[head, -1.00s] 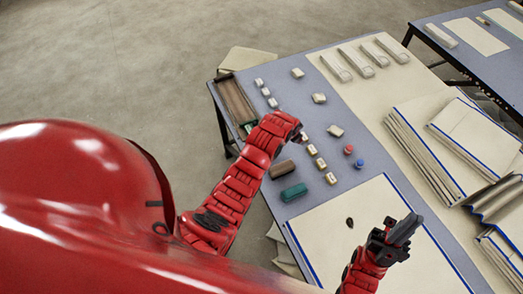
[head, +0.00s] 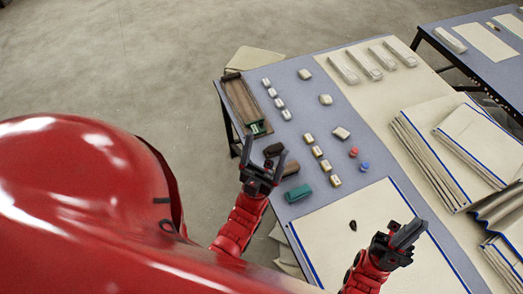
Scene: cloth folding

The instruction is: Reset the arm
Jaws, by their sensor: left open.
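My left gripper (head: 265,152) is open, with its two dark fingers spread and pointing away from me. It appears over the table's near left edge, and nothing shows between the fingers. My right gripper (head: 408,234) is over the cream sheet with blue edges (head: 335,235), at the lower right. Its dark fingers are seen nearly edge-on, so I cannot tell whether they are apart. No object shows in it.
A blue-grey table (head: 315,120) holds a brown tray (head: 239,98), a green block (head: 298,193), several small pale blocks, and red (head: 353,152) and blue (head: 364,167) pieces. Folded cream stacks (head: 470,140) fill the right side. The floor at upper left is clear.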

